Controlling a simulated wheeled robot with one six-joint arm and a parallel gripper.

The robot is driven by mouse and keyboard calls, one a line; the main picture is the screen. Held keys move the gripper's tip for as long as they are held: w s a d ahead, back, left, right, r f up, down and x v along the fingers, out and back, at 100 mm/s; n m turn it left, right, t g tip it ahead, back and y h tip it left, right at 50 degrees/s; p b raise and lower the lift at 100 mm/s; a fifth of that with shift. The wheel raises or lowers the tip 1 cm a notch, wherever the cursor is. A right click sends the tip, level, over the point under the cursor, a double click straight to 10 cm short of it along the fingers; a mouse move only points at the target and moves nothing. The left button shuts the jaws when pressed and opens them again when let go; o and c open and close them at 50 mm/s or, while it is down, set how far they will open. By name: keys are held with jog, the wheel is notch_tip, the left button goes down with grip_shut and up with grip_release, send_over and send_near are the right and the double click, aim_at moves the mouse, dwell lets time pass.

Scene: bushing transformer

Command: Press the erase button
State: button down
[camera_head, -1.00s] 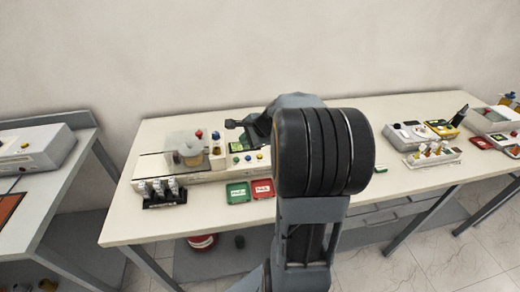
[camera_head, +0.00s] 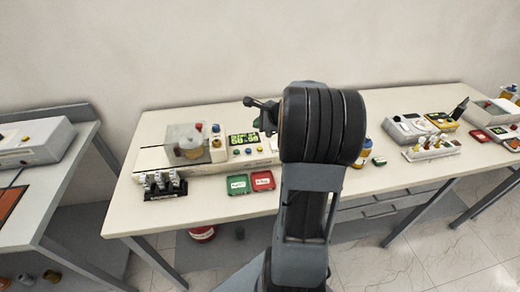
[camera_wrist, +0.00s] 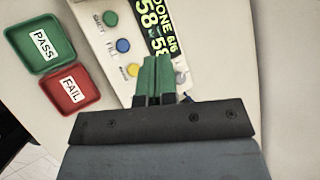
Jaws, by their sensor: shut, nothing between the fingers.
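The machine's control panel (camera_wrist: 112,40) fills the top middle of the wrist view. It carries a green button (camera_wrist: 110,18), a blue button (camera_wrist: 123,45) with a label reading FILL, a yellow button (camera_wrist: 132,70), and a pale button (camera_wrist: 180,78) close to the fingertips. I cannot read an ERASE label. A lit display (camera_wrist: 157,25) reads DONE 6/6. My gripper (camera_wrist: 155,62) is shut and empty, its green fingertips over the panel between the yellow and pale buttons; contact cannot be told. In the head view my gripper (camera_head: 250,102) is above the display (camera_head: 243,139).
A green PASS tray (camera_head: 238,184) and a red FAIL tray (camera_head: 262,180) lie in front of the machine. A clear cover (camera_head: 187,142) and a black rack (camera_head: 163,186) stand left. Other devices (camera_head: 408,128) sit at the table's right.

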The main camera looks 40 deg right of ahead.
aim_at(259, 149)
jog(key=shift+f+b, duration=3.15)
jog(key=shift+f, duration=0.85)
jog(key=shift+f, duration=0.2)
jog(key=shift+f+b, duration=0.25)
jog(key=shift+b, duration=0.2)
jog(key=shift+f+b, duration=0.45)
jog(key=shift+r, duration=0.15)
jog(key=shift+r+p, duration=0.75)
jog(key=shift+r+p, duration=2)
jog(key=shift+r, duration=0.5)
